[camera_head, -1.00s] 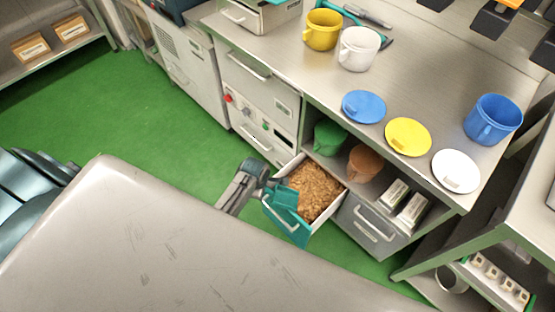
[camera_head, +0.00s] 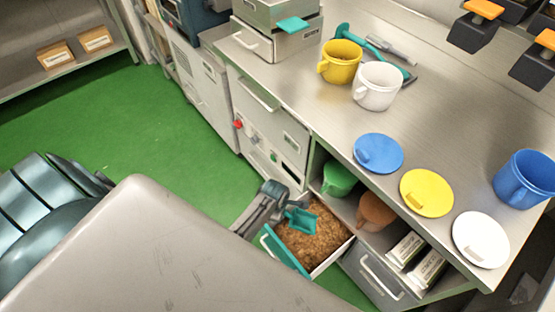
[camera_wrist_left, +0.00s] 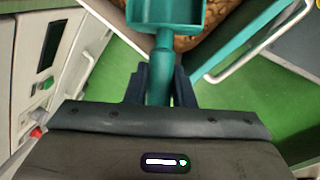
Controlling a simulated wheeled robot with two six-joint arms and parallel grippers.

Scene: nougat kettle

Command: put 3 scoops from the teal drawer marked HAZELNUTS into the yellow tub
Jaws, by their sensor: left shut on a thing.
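The teal-fronted drawer (camera_head: 285,250) is pulled open below the counter and filled with brown nut pieces (camera_head: 322,236); its label is not readable. My left gripper (camera_head: 286,203) is shut on the handle of a teal scoop (camera_head: 300,219), held over the drawer's contents. In the left wrist view the scoop (camera_wrist_left: 165,12) points away from the gripper (camera_wrist_left: 160,85), and no nuts show in the visible part of its bowl. The yellow tub (camera_head: 340,64) stands upright and uncovered on the counter; its inside bottom is hidden. My right gripper is not in view.
A white tub (camera_head: 378,88) stands beside the yellow one, near a teal tool (camera_head: 346,33). Blue (camera_head: 378,153), yellow (camera_head: 426,193) and white (camera_head: 480,239) lids lie along the counter edge. A blue tub (camera_head: 527,178) is at right. Green and brown tubs sit on the shelf below.

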